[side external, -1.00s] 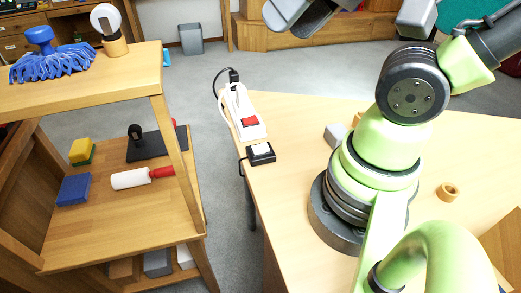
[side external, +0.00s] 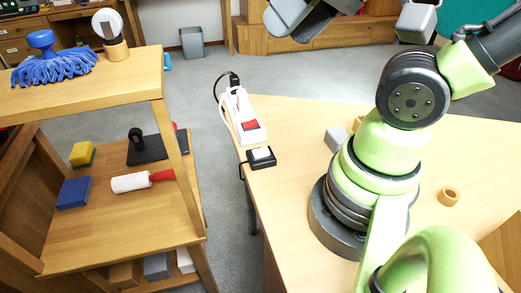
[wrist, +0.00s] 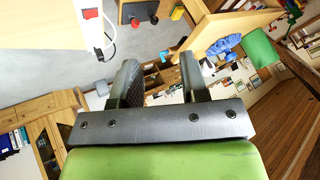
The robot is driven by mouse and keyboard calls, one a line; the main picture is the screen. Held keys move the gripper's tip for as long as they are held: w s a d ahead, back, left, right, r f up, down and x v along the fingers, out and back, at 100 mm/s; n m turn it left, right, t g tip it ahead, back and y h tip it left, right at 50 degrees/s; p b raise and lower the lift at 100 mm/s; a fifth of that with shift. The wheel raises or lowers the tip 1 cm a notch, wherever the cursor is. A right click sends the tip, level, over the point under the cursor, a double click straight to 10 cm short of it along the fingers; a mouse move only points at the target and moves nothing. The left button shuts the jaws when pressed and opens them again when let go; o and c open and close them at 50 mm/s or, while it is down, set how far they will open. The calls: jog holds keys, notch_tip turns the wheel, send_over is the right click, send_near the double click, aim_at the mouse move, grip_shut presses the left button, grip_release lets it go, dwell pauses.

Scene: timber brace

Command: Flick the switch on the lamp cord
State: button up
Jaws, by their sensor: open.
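A small black cord switch with a white rocker (side external: 261,157) lies near the left edge of the wooden table (side external: 470,160). A white power strip (side external: 246,121) with a red switch lies just behind it, with plugs and cords at its far end. The strip also shows at the top left of the wrist view (wrist: 94,28). I cannot make out the cord switch there. My gripper (wrist: 160,75) is open, with nothing between its fingers. In the side view it is high at the top edge, partly cut off, well above and apart from the switch.
A grey block (side external: 335,138) and a wooden ring (side external: 449,196) lie on the table by my base. A shelf unit (side external: 120,85) stands to the left across a floor gap, holding a blue mop head (side external: 55,68), a roller (side external: 131,182) and sponges. A grey bin (side external: 191,42) stands behind.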

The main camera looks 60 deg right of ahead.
grip_shut()
dwell(1.5)
